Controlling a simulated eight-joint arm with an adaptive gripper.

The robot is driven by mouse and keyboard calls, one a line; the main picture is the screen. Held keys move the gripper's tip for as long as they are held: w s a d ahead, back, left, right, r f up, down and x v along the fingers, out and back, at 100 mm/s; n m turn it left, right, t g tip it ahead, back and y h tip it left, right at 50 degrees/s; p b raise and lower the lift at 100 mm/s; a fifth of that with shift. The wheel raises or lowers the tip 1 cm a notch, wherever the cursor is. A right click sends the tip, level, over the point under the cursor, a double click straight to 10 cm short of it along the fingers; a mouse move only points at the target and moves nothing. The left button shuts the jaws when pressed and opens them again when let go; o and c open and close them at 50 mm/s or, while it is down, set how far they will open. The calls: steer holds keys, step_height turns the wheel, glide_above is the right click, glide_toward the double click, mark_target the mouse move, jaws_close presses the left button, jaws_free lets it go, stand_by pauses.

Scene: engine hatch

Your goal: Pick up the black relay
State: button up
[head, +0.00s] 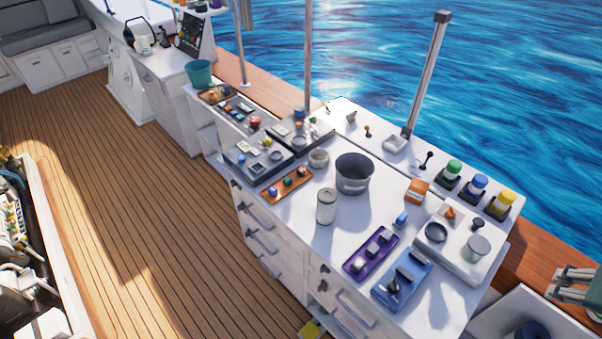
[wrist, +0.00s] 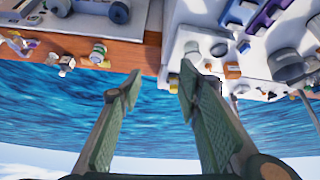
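I cannot say for certain which item is the black relay. Small dark parts (head: 394,284) sit on a blue tray (head: 408,300) near the front right of the white counter (head: 335,247) in the head view, but they are too small to identify. My gripper (head: 574,284) shows at the right edge of the head view, out to the right of the counter and apart from everything on it. In the wrist view its two green fingers (wrist: 159,86) are spread apart with nothing between them. Water and the wooden edge lie beyond them.
A purple tray (head: 352,268) with grey blocks lies beside the blue one. A grey bucket (head: 354,175), a white canister (head: 326,207) and an orange box (head: 417,191) stand on the counter. Capped jars (head: 473,187) line its back edge. A tall post (head: 425,80) rises behind.

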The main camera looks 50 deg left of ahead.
steer(key=w+a+r+n+g, duration=0.1)
steer(key=w+a+r+n, duration=0.15)
steer(key=w+a, duration=0.55)
steer(key=w+a+f+n+g, duration=0.15)
steer(key=w+a, duration=0.25)
steer(key=a, duration=0.6)
steer(key=w+a+f+n+y, duration=0.1)
steer(key=w+a+n, duration=0.25)
steer(key=a, duration=0.75)
steer(key=w+a+f+n+g, duration=0.15)
steer(key=w+a, duration=0.35)
steer(key=a, duration=0.5)
steer(key=s+a+f+n, duration=0.2)
steer(key=a+f, duration=0.6)
steer(key=a, duration=0.6)
steer(key=s+a+f+n+g+h+b, duration=0.1)
steer(key=s+a+f, duration=0.4)
steer(key=a, duration=0.9)
steer(key=s+a+f+n+g, duration=0.1)
steer(key=s+a+f+n, duration=0.2)
steer(key=a+f, duration=0.9)
steer(key=shift+s+a+n+h, duration=0.15)
steer(key=shift+a+n, duration=0.1)
steer(key=shift+a, duration=0.35)
steer(key=shift+s+a+n+h, duration=0.15)
steer(key=shift+a+n, duration=0.1)
steer(key=shift+a, duration=0.3)
steer(key=shift+s+a+f, duration=0.2)
steer(key=shift+a+f, duration=0.15)
steer(key=shift+f, duration=0.05)
